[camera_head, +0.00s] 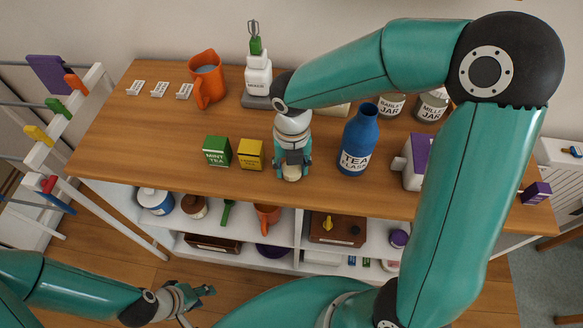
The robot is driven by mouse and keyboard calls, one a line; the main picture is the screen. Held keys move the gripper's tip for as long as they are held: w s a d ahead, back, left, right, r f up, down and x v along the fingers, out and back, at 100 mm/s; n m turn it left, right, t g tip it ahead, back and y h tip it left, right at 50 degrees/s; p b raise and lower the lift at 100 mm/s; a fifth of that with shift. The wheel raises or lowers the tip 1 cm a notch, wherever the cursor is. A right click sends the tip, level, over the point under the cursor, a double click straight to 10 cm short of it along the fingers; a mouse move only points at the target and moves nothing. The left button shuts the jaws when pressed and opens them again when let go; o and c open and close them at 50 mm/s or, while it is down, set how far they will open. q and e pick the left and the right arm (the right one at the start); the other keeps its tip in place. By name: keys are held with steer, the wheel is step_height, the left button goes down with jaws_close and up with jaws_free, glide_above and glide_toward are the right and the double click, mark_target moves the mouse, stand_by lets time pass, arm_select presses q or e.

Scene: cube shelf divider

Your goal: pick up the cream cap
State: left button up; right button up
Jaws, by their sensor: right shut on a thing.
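The cream cap (292,174) is a small pale piece at the front middle of the wooden tabletop. My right gripper (292,164) points down over it, and its fingers are shut on the cap. The fingers hide part of the cap, and I cannot tell whether it still touches the tabletop. A blue tea flask (359,135) stands upright just to the right, its neck showing no cap. My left gripper (196,303) is low at the left, in front of the shelf unit, with its fingers apart and nothing between them.
Green (217,152) and yellow (250,155) tea boxes stand left of my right gripper. An orange jug (207,80), a mixer (257,75) and labelled jars (432,104) line the back. A white-and-purple item (414,162) stands right.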

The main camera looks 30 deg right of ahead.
mark_target(292, 169)
steer(key=shift+r+p, duration=0.5)
steer(key=shift+r, duration=0.15)
steer(key=shift+r, duration=0.1)
step_height(292, 169, up, 6)
steer(key=p, duration=0.6)
steer(key=shift+s+f, duration=0.1)
steer(key=shift+f, duration=0.1)
